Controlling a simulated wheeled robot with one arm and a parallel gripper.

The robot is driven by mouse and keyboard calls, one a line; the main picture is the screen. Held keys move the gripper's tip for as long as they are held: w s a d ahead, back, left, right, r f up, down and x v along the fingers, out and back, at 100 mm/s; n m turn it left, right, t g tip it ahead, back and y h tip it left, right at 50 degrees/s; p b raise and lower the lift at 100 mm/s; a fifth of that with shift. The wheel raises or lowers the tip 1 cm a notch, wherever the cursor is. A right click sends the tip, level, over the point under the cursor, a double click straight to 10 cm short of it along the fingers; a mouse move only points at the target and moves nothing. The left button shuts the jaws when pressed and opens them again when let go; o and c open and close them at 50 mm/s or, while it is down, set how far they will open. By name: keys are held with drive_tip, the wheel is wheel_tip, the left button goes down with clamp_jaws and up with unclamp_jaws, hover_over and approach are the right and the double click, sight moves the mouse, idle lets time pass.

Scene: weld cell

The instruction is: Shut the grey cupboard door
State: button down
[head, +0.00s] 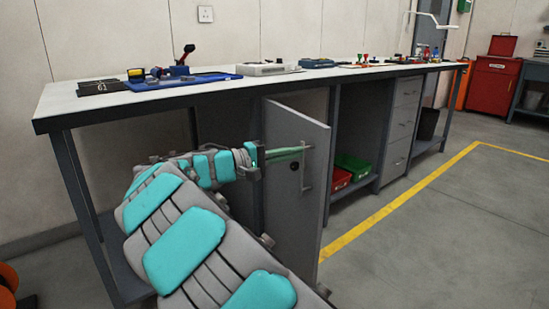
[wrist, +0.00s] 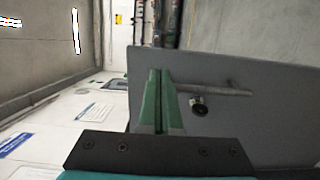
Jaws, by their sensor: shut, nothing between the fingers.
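The grey cupboard door (head: 314,205) stands open, swung out from under the workbench. It has a vertical bar handle (head: 305,172) and a dark round lock (head: 294,166). In the wrist view the door (wrist: 270,110) fills the right side, with the handle (wrist: 225,90) and lock (wrist: 198,106) beside my fingers. My gripper (head: 308,148) is shut and empty, its green fingertips by the upper end of the handle. In the wrist view the closed fingers (wrist: 158,75) overlap the handle's near end. I cannot tell whether they touch the door or handle.
The workbench (head: 60,107) carries a blue mat (head: 215,77) and several tools. Its open bay holds a red bin (head: 340,181) and a green bin (head: 354,166). Drawers (head: 402,122) stand further right. The floor right of the door is clear, with a yellow line (head: 400,204).

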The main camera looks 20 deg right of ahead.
sight(321, 147)
drive_tip(key=shift+w+d, duration=0.15)
drive_tip(key=shift+d, duration=1.2)
drive_tip(key=shift+w+d, duration=0.15)
drive_tip(key=shift+d, duration=1.15)
drive_tip(key=shift+d, duration=0.1)
